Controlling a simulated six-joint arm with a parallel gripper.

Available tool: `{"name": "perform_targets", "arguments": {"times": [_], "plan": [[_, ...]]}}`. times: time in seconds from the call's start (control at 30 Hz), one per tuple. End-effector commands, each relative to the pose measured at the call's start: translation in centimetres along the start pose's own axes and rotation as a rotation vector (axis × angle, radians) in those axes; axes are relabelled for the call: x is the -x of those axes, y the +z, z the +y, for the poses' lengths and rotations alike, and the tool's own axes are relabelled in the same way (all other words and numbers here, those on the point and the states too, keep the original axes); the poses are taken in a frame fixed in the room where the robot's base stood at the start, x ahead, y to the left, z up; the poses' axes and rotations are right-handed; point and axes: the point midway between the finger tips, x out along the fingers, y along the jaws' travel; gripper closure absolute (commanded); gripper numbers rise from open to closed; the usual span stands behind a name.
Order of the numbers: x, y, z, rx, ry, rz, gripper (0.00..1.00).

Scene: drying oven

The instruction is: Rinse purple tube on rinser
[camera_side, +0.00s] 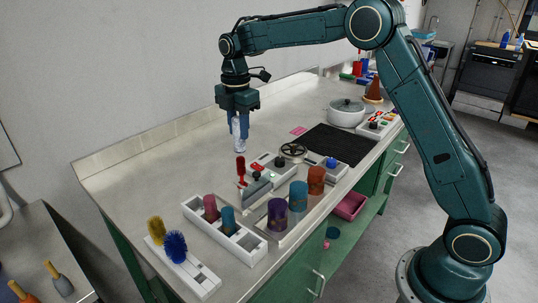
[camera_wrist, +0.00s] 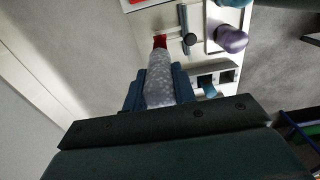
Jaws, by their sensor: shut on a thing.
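My gripper (camera_side: 238,118) points down above the counter and is shut on a pale, whitish-grey tube with a speckled, foam-like surface. The tube (camera_side: 240,136) hangs nearly upright; in the wrist view it (camera_wrist: 159,78) lies between the fingers. Its own colour is hard to tell under the speckles. A red upright part (camera_side: 240,168) stands near a grey block (camera_side: 257,190), below and in front of the tube; I cannot tell for sure which fixture is the rinser. A purple cylinder (camera_side: 277,215) stands in the front row of holders, also seen in the wrist view (camera_wrist: 231,39).
A white rack (camera_side: 245,245) holds a pink tube (camera_side: 210,208) and a blue tube (camera_side: 228,220). Blue (camera_side: 298,195) and orange (camera_side: 316,180) cylinders stand beside the purple one. A pot (camera_side: 346,113) is farther back. The counter's left side is clear.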

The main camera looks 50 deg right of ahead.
Motion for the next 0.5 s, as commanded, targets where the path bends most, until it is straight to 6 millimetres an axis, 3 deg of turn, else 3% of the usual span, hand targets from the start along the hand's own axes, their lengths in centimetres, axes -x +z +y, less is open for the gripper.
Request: {"name": "perform_targets", "arguments": {"times": [0.33,0.5], "plan": [[-0.1,0.2,0.1,-0.005,0.0,0.0,0.95],[-0.5,1.7,0.5,-0.036,-0.001,0.0,0.95]]}}
